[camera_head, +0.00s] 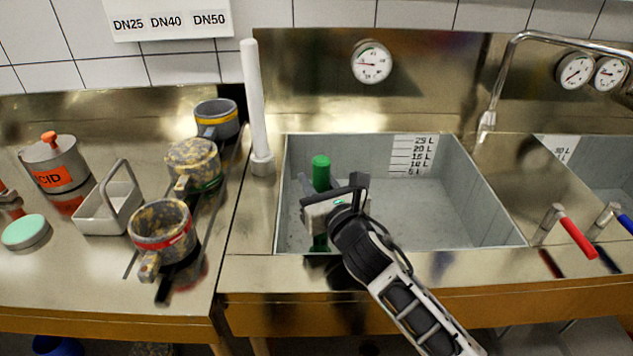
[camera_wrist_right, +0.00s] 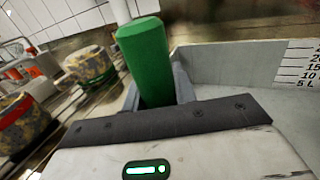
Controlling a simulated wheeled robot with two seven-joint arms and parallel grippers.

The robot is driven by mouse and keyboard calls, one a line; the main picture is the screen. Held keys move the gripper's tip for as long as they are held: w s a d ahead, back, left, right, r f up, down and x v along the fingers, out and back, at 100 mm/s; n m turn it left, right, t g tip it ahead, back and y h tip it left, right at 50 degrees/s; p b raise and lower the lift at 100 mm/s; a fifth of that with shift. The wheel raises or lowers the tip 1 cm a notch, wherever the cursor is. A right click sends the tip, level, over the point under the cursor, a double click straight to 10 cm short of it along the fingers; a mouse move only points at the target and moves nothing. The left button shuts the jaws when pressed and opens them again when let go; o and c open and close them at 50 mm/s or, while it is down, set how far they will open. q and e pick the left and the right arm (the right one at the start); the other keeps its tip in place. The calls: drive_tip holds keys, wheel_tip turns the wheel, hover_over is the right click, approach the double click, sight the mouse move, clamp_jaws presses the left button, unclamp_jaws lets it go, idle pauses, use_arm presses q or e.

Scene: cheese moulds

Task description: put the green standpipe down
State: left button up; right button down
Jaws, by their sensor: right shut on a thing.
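The green standpipe (camera_head: 320,172) is upright inside the left part of the grey sink basin (camera_head: 460,190). My right gripper (camera_head: 318,205) is shut on it, and part of the pipe shows below the gripper. In the right wrist view the green standpipe (camera_wrist_right: 147,60) rises between the fingers, tilted in the picture. The pipe's lower end is hidden by the gripper and the basin's front edge, so I cannot tell whether it touches the basin floor. My left gripper is not in view.
A white standpipe (camera_head: 254,110) stands on the ledge left of the basin. Several moulds or pots, such as the red-banded one (camera_head: 162,232), stand on the left counter. A tap (camera_head: 487,120) and red-handled valve (camera_head: 575,235) are at the right. The basin's right part is clear.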

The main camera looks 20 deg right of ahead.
drive_tip(key=shift+f, duration=0.2)
drive_tip(key=c, duration=1.1)
unclamp_jaws()
drive_tip(key=shift+r, duration=0.25)
drive_tip(key=s, duration=0.4)
drive_tip(key=s+d, duration=0.1)
drive_tip(key=s, duration=0.3)
drive_tip(key=s+b, duration=0.1)
drive_tip(key=s, duration=0.3)
drive_tip(key=shift+d, duration=0.2)
